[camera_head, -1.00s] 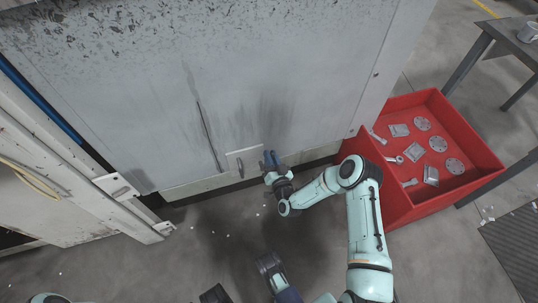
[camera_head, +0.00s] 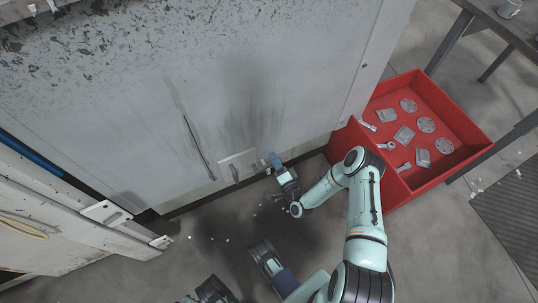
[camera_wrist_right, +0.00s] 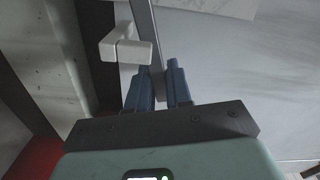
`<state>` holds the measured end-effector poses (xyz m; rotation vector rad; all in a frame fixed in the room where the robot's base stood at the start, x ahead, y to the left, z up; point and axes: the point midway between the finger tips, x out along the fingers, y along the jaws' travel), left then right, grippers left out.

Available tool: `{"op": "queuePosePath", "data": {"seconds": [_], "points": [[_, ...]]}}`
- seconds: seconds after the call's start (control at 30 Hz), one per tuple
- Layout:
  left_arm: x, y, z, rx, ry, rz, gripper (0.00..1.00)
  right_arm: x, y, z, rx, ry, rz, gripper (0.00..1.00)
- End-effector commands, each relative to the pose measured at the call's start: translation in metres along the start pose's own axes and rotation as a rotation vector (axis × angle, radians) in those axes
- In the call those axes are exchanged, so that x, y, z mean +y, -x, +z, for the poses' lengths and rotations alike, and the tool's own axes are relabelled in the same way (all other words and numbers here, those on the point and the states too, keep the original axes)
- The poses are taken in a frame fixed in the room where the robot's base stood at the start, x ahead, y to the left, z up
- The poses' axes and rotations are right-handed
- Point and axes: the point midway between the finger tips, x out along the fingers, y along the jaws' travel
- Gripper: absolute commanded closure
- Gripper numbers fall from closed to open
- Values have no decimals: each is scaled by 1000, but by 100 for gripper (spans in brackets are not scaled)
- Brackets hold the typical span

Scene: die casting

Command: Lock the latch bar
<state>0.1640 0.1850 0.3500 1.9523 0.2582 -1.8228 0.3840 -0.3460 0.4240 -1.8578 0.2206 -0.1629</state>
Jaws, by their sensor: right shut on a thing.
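A pale T-shaped block (camera_wrist_right: 125,48) stands just left of the strip, near the left finger.
The grey door (camera_head: 300,60) fills the upper middle. A red bin (camera_head: 455,109) with several metal parts stands at the right, close to my right arm. A dark table (camera_head: 470,30) is at the upper right. The floor below the door has small bits on it.

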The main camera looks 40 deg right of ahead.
Motion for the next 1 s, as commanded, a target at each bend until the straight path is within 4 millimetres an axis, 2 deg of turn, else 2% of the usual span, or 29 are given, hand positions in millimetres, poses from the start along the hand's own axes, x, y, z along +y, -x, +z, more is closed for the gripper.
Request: {"op": "queuePosePath", "data": {"seconds": [0.2, 0.4, 1.0], "points": [[-9, -9, 11, -37, 11, -17, 100, 16, 7, 1, -1, -157, 3, 100], [-17, -14, 20, -70, 21, -32, 100, 22, 8, 3, -2, -253, 1, 100], [-21, -17, 26, -90, 26, -40, 100, 26, 8, 6, -6, -318, 3, 100]]}}
